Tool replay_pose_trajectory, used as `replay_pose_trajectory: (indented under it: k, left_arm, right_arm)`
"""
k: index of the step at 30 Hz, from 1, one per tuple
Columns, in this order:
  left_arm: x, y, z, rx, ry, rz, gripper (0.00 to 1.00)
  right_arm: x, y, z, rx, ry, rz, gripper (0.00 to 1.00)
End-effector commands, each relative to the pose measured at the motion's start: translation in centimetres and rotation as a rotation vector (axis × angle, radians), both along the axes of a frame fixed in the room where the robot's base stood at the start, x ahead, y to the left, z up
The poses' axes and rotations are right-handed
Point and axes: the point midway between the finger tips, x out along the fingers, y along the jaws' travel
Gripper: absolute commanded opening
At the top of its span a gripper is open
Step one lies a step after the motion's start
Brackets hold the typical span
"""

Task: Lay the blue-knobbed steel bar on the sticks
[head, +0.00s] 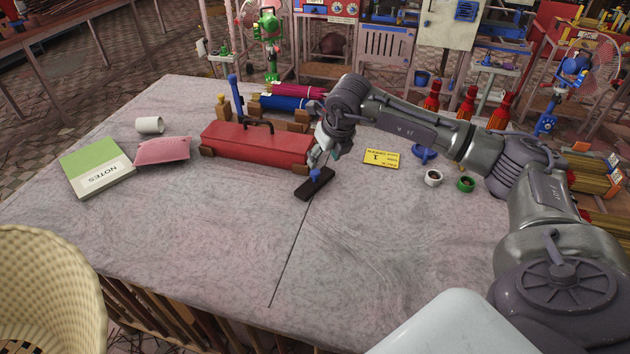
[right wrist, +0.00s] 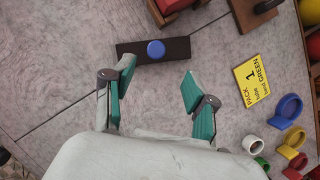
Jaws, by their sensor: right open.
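The dark bar (head: 308,188) with a round blue knob (head: 315,174) lies flat on the grey table, in front of the red case's right end. In the right wrist view the bar (right wrist: 178,47) lies just beyond my fingertips, with its knob (right wrist: 156,50) on top. My right gripper (head: 317,160) is open and empty above and behind the bar; its green-padded fingers (right wrist: 158,75) are spread apart. Pink sticks (head: 298,90) and blue sticks (head: 283,102) lie in wooden holders behind the case. I cannot tell which sticks are meant. My left gripper is not in view.
The red case (head: 255,142) stands just behind the bar. A yellow card (head: 381,158), a blue ring (head: 424,154), a white cup (head: 433,177) and a green cup (head: 466,184) lie to the right. A notebook (head: 97,167) lies left. The front table is clear.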

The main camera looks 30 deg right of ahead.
Motion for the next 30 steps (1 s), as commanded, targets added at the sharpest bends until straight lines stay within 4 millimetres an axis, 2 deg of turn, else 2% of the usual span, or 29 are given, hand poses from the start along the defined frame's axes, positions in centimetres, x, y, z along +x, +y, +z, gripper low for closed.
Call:
replay_pose_trajectory:
  k: [3,11,16,21,29,30]
  left_arm:
    - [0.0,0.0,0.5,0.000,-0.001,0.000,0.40]
    - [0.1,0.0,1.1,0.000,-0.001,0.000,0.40]
    - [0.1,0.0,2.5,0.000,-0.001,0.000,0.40]
    - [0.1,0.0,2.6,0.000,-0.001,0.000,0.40]
    - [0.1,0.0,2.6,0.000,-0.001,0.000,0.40]
    - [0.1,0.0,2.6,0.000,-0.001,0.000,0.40]
  right_arm:
    - [0.8,0.0,-1.8,0.002,0.003,0.001,0.57]
    - [1.6,0.1,-3.6,0.003,0.002,0.002,0.57]
    - [2.9,0.5,-5.7,0.003,0.004,0.003,0.57]
    - [3.6,0.3,-7.6,0.002,0.001,0.002,0.57]
    - [3.7,0.4,-7.9,0.003,-0.001,0.003,0.57]
    - [3.7,0.4,-7.8,0.003,-0.001,0.003,0.50]
